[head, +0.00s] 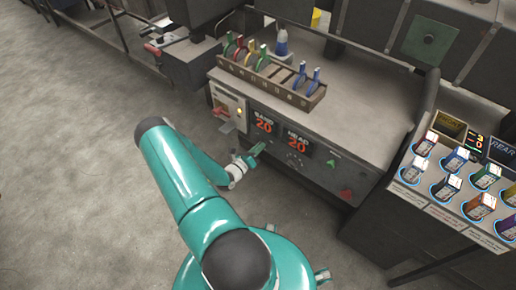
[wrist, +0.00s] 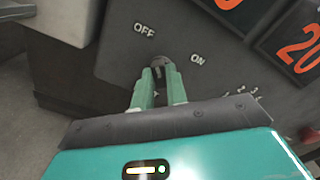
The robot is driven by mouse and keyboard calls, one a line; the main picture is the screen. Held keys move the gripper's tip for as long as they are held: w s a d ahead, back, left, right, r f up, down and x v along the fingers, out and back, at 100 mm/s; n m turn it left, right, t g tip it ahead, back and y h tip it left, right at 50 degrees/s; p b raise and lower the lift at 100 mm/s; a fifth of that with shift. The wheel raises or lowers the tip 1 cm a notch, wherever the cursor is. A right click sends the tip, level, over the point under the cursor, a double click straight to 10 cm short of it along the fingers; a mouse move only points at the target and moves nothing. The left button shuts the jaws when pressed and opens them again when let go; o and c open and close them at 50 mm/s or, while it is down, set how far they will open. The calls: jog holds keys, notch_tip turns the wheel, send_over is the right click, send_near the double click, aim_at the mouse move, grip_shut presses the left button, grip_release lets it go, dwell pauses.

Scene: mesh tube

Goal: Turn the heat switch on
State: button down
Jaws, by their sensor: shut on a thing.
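The heat switch (wrist: 158,61) is a small dark knob on a grey panel in the wrist view, with the label OFF to its upper left and ON to its right. My gripper (wrist: 157,77) has its two green fingers closed around the knob. The fingers hide part of it, so I cannot tell which label it points to. In the head view my gripper (head: 257,150) is at the front panel of the workbench (head: 370,105), below the two orange displays. The switch itself is hidden there by my gripper.
Orange number displays (head: 264,123) are right above my gripper. A wooden rack (head: 262,84) with coloured-handled tools stands on the bench. Green (head: 332,162) and red (head: 346,193) buttons are to the right. A panel of coloured compartments (head: 455,180) stands far right. The floor at left is clear.

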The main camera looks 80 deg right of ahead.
jog(key=shift+s+a+m, duration=0.1)
jog(key=shift+m, duration=8.4)
jog(key=c, duration=1.4)
grip_release()
jog(key=v, duration=1.3)
jog(key=shift+a, duration=0.35)
